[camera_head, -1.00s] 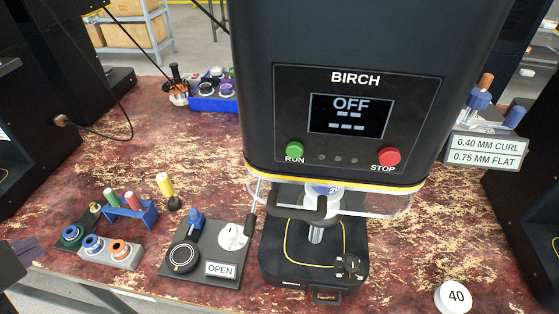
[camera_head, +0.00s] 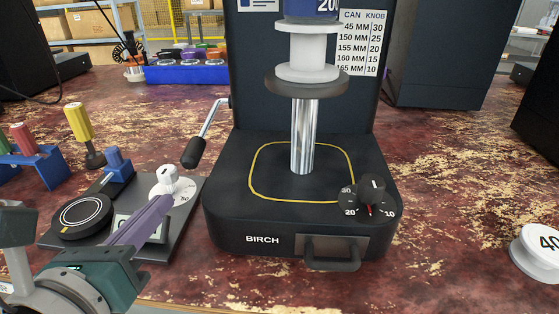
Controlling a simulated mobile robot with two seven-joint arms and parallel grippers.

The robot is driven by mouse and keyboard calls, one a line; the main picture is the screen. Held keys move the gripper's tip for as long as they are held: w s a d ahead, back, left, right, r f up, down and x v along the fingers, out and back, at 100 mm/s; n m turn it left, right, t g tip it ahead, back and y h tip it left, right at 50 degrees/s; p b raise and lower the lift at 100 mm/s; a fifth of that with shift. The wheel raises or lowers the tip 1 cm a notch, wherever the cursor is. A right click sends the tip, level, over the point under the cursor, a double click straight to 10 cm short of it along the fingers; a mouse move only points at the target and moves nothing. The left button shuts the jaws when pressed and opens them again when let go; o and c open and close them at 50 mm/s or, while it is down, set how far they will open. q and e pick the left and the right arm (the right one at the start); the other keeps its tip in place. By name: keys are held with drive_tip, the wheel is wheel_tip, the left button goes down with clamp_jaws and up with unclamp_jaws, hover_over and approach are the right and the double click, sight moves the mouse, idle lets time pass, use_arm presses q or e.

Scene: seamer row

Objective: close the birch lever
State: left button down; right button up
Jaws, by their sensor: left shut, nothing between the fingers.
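The birch lever (camera_head: 207,131) is on the left side of the BIRCH machine (camera_head: 222,213). It is a metal rod with a black grip that slants down to the left. My left gripper (camera_head: 165,204) comes in from the bottom left. Its purple fingers are shut and empty. They are below and left of the lever's grip, apart from it in the picture, in front of the black control plate (camera_head: 186,211). The fingers partly cover a small sign on that plate. My right gripper is out of view.
The black plate bears a white dial (camera_head: 168,182), a black knob (camera_head: 85,216) and a blue piece (camera_head: 119,165). A yellow-handled tool (camera_head: 78,122) stands behind it. A knob (camera_head: 370,195) sits on the machine base. A white disc (camera_head: 538,250) lies at right. Table right of the machine is mostly clear.

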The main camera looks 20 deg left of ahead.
use_arm(q)
drive_tip(key=shift+w+d+f+m, duration=0.2)
drive_tip(key=shift+f+m, duration=0.1)
drive_tip(key=shift+f, duration=0.2)
drive_tip(key=shift+w, duration=0.3)
drive_tip(key=b+x, duration=0.1)
drive_tip(key=x, duration=0.8)
drive_tip(key=shift+w, duration=0.15)
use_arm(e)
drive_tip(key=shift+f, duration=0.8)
use_arm(q)
drive_tip(key=shift+r, duration=0.1)
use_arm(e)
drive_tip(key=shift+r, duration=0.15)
